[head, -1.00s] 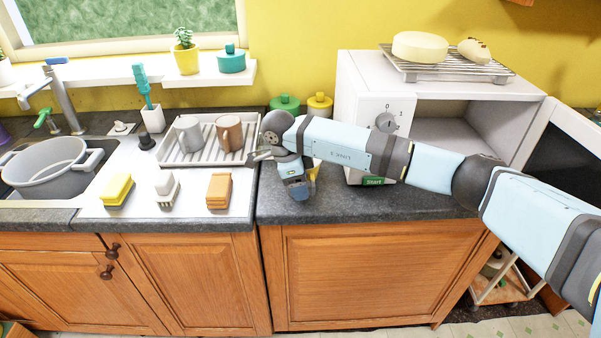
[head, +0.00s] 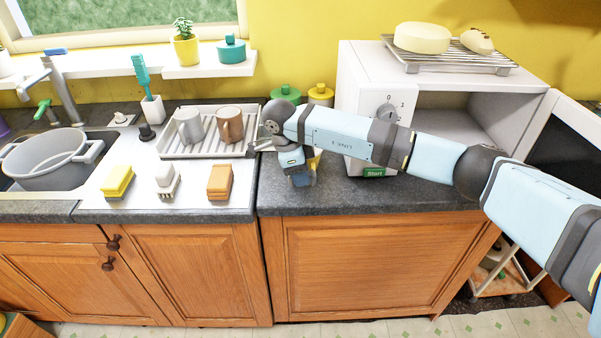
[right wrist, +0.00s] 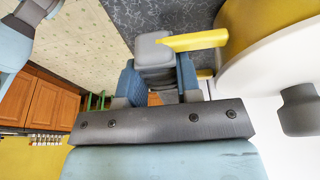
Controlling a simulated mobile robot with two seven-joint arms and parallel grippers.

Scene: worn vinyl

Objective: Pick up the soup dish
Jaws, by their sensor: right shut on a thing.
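My right gripper (head: 303,178) points down over the counter in front of the microwave, at the end of my arm. In the right wrist view the gripper (right wrist: 158,62) is shut on a yellow handle-like piece (right wrist: 197,40). My left gripper is not in view.
The white microwave (head: 360,70) stands open behind my arm. A dish rack (head: 190,150) with two mugs is at the left. The counter front (head: 400,195) is clear.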

